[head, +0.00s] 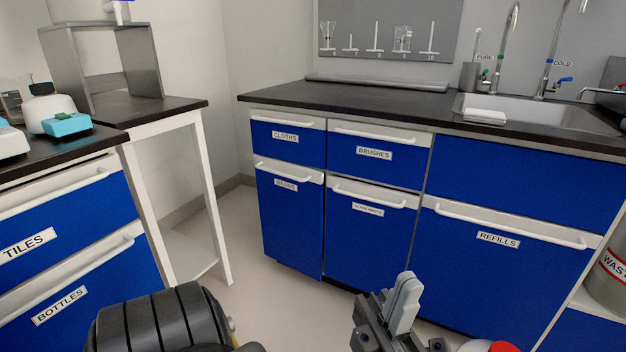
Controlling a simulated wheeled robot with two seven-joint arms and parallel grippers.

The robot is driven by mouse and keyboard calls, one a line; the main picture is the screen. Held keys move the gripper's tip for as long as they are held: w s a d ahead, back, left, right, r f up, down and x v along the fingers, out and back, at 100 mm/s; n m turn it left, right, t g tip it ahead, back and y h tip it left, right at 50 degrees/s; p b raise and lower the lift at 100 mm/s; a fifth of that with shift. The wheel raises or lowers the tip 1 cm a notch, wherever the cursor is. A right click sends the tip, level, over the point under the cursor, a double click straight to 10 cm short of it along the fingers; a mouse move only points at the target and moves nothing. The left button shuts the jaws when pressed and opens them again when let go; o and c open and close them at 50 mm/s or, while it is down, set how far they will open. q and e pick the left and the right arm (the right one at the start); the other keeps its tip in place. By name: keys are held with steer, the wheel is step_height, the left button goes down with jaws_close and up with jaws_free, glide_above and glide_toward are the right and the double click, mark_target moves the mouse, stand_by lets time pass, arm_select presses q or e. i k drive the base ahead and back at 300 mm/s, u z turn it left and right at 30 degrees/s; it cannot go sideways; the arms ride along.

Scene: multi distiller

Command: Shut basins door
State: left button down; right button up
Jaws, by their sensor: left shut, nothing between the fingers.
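The basins door (291,232) is a blue lower cabinet door with a white handle strip and a small label, at the left end of the sink counter. Its right edge seems to stand slightly proud of the door beside it, so it looks a little ajar; the gap is too small to judge surely. My left gripper (405,302) is shut and empty, low in the picture, to the right of the basins door and nearer to me. It appears apart from the door. My right gripper is not in view.
The glass waste door (368,240) adjoins on the right, then the refills front (500,275). Cloths (289,141) and brushes (375,158) drawers sit above. A white-legged table (215,195) stands to the left. Clear floor (262,290) lies before the basins door.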

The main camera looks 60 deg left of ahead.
mark_target(291, 196)
steer(key=k, duration=1.25)
steer(key=u, duration=0.95)
steer(key=i, duration=1.5)
steer(key=z, duration=0.7)
